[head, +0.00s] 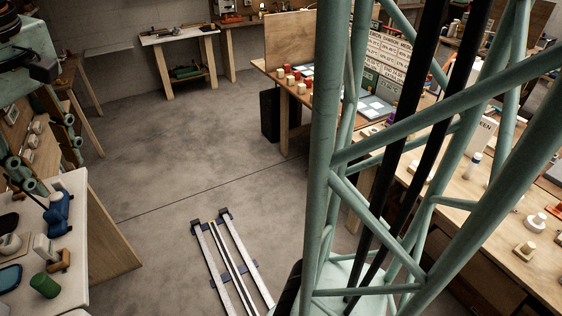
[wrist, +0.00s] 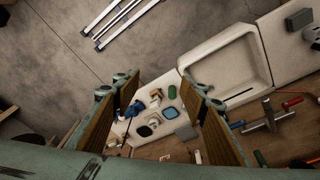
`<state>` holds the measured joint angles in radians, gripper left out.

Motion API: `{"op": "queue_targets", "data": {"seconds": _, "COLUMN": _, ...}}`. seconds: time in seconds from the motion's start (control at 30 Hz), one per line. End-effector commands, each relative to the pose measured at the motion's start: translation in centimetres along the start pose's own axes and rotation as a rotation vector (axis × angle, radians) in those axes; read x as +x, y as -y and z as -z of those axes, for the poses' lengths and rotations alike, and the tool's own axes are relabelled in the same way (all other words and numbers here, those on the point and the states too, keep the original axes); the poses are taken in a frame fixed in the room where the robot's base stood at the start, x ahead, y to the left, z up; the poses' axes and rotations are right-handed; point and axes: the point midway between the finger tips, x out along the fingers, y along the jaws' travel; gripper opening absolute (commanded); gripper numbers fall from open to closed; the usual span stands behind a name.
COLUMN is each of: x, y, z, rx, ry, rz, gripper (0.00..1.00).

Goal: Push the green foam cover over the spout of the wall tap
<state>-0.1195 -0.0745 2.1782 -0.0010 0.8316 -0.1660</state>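A small green cylinder (head: 45,285), which looks like the foam cover, stands on the white counter at the lower left of the head view. In the wrist view the green cylinder (wrist: 172,91) lies between my fingers in the picture, well beyond their tips. My gripper (wrist: 152,92) is wide open and empty, its brown pads far apart. It also shows at the left of the head view (head: 46,152), high above the counter. I cannot clearly make out the wall tap or its spout in either view.
Tools lie on a wooden surface at right. My lattice column blocks much of the head view. Open floor (head: 150,190) lies between benches.

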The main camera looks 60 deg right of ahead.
Motion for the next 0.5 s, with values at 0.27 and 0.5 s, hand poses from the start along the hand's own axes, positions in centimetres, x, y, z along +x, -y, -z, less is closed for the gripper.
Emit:
{"op": "queue_targets", "data": {"seconds": 0.27, "x": -2.7, "y": -0.6, "z": -4.8, "rx": 0.062, "ry": -0.03, "rz": -0.012, "gripper": 0.39}}
{"op": "queue_targets", "data": {"seconds": 0.5, "x": -4.4, "y": -0.5, "z": -9.0, "rx": 0.106, "ry": -0.051, "rz": -0.019, "gripper": 0.39}}
